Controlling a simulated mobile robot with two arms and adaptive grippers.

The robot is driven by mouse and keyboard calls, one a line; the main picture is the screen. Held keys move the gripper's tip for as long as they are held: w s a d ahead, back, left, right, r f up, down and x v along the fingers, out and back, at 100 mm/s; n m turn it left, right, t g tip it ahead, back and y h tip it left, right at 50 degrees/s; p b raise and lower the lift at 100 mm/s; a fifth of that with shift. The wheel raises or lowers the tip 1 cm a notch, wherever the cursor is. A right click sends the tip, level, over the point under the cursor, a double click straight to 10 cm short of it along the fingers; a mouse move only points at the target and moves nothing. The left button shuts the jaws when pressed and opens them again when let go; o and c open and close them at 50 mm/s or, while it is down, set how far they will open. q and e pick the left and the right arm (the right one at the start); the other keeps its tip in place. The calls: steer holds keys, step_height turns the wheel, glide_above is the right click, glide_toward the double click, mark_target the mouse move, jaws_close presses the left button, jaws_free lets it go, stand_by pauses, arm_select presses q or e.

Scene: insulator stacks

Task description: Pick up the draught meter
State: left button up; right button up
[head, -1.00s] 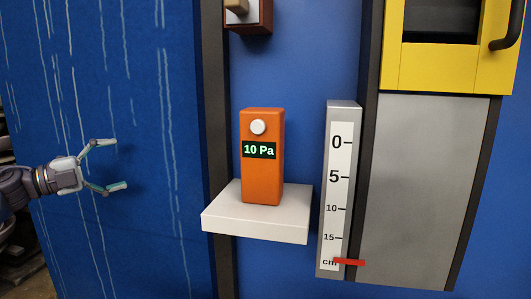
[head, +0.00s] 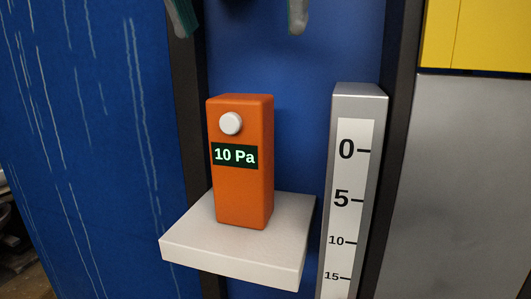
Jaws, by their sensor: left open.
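The draught meter (head: 241,190) is an orange upright box with a white round knob and a dark display reading "10 Pa". It stands on a white shelf (head: 190,244) in the middle of the head view. My left gripper (head: 240,20) shows only as two fingertips at the top edge, spread wide apart and empty. It is above the meter in the picture, not touching it; the rest of it is out of frame. My right gripper is not in view.
A grey upright scale (head: 346,215) marked 0, 5, 10, 15 stands just right of the shelf. Dark vertical posts and a blue wall (head: 290,140) are behind. A yellow panel (head: 485,35) sits above a grey panel (head: 455,180) at right.

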mark_target(242, 96)
arm_select(q)
steer(key=shift+w+a+f, duration=0.25)
steer(key=shift+w+f, duration=0.45)
steer(key=shift+f, duration=0.2)
steer(key=a+f, duration=0.2)
steer(key=f, duration=0.1)
steer(key=shift+w+p, duration=0.2)
steer(key=shift+p, duration=0.2)
steer(key=shift+w+d+f+p, duration=0.55)
steer(key=shift+w+d+f, duration=0.4)
steer(key=shift+d, duration=0.2)
steer(key=f, duration=0.1)
steer(key=f+p, duration=0.1)
steer(key=f, duration=0.1)
steer(key=shift+w+p, duration=0.3)
steer(key=shift+w+f, duration=0.15)
steer(key=shift+f, duration=0.05)
steer(key=shift+w+f, duration=0.1)
steer(key=shift+w, duration=0.05)
steer(key=shift+d, duration=0.2)
steer(key=c, duration=0.4)
steer(key=shift+a, duration=0.15)
steer(key=c, duration=0.8)
steer(key=shift+c, duration=1.4)
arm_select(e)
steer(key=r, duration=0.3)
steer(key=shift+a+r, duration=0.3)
